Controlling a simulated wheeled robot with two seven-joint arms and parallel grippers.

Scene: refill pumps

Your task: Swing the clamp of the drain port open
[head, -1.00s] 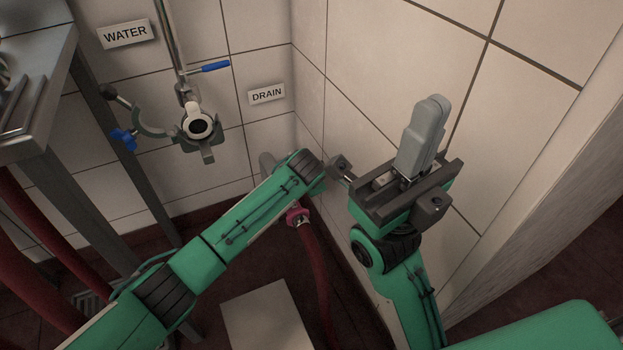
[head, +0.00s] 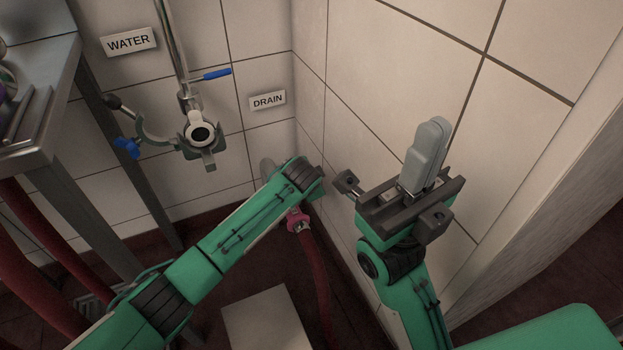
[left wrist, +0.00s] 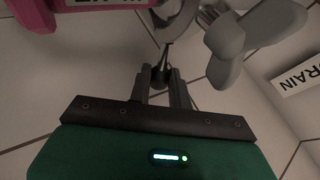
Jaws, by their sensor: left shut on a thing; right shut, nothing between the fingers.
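The drain port (head: 268,168) shows only as a grey piece on the wall below the DRAIN sign; my left arm covers most of it. My left gripper is hidden in the head view. In the left wrist view its fingers (left wrist: 163,76) are shut on the dark knob (left wrist: 159,77) of a thin rod leading up to grey metal. A grey winged part (left wrist: 226,48) stands right of the fingers. How far the clamp stands open cannot be told. My right gripper (head: 436,124) is shut, empty and upright, in front of the right wall.
The water port (head: 201,134) hangs left, its clamp spread with a blue wing nut (head: 127,147). The DRAIN sign (head: 268,100) is above my left arm. A red hose (head: 318,270) with a pink collar (head: 297,221) hangs below. A metal table (head: 55,120) stands left.

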